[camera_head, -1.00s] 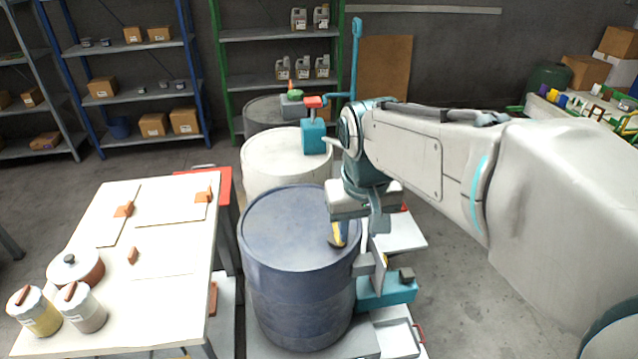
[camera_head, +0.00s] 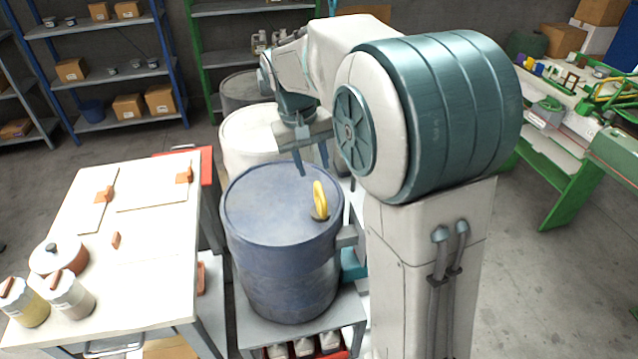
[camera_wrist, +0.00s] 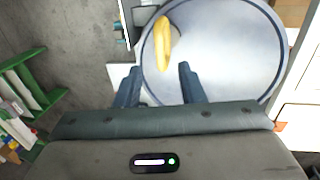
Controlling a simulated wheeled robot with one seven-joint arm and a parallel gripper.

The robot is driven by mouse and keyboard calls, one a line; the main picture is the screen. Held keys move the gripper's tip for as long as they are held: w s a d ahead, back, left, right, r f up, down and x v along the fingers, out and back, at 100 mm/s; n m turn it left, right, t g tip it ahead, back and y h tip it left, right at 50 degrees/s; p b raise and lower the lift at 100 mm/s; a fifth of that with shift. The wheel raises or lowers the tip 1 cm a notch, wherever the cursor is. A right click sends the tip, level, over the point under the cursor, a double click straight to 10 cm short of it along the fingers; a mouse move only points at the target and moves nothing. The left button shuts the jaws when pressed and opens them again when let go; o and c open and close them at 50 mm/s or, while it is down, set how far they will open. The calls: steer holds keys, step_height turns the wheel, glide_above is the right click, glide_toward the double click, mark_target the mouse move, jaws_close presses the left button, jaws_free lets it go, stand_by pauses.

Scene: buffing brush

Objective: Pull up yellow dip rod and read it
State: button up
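The yellow dip rod (camera_head: 320,199) stands in the top of the blue drum (camera_head: 265,195), near its right edge. Only its yellow handle shows; the rest is hidden inside the drum. My gripper (camera_head: 313,172) is open and empty, above the drum and behind the rod handle in the head view. In the wrist view my gripper (camera_wrist: 157,80) has its two fingers spread apart, pointing toward the drum top (camera_wrist: 225,60). The yellow handle (camera_wrist: 162,42) lies ahead of the fingertips, between their lines, apart from both.
A white drum (camera_head: 246,140) stands behind the blue one. At the left is a pale table (camera_head: 150,260) with a pot (camera_head: 60,255) and cans. Shelves line the back wall. A green bench (camera_head: 560,165) stands at the right.

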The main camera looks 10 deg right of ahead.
mark_target(320, 190)
steer(key=f, duration=0.3)
steer(key=d+f, duration=0.1)
steer(key=f, duration=0.2)
steer(key=shift+d+f, duration=0.2)
steer(key=shift+f, duration=0.2)
jaws_close()
